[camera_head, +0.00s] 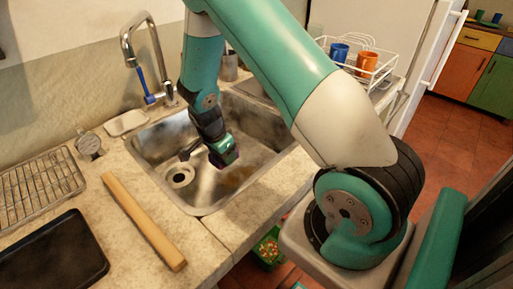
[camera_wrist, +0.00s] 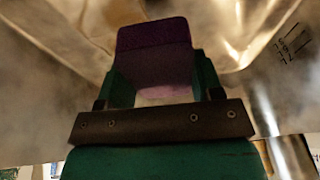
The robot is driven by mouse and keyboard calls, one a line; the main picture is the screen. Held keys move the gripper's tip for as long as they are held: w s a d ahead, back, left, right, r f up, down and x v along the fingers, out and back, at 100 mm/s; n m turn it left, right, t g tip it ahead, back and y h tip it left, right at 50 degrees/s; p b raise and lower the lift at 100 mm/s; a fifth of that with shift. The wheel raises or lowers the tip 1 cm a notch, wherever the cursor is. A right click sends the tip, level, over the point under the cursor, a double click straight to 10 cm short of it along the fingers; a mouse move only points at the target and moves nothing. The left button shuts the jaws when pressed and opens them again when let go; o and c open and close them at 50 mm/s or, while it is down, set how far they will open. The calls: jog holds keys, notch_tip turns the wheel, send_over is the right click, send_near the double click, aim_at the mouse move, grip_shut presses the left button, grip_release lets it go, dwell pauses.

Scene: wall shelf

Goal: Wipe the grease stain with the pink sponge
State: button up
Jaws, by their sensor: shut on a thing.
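My gripper (camera_head: 224,152) is down inside the steel sink (camera_head: 165,143), above its floor and to the right of the drain. In the wrist view my gripper (camera_wrist: 155,78) is shut on the sponge (camera_wrist: 153,48), which looks dark purple-pink in the shade between the two green fingers. The sponge sticks out past the fingertips. I cannot tell whether it touches the sink. The sink floor shows brownish, blurred patches, and I cannot tell for sure which one is the grease stain; my gripper may hide part of it.
A faucet (camera_head: 148,50) with a blue handle stands behind the sink. A wooden bar (camera_head: 143,220), a black tray (camera_head: 50,255) and a wire rack (camera_head: 38,185) lie on the left counter. A white dish rack with a blue mug (camera_head: 339,52) and an orange mug (camera_head: 367,63) stands right.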

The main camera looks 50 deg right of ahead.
jog(key=shift+r+p, duration=0.6)
jog(key=shift+r, duration=0.6)
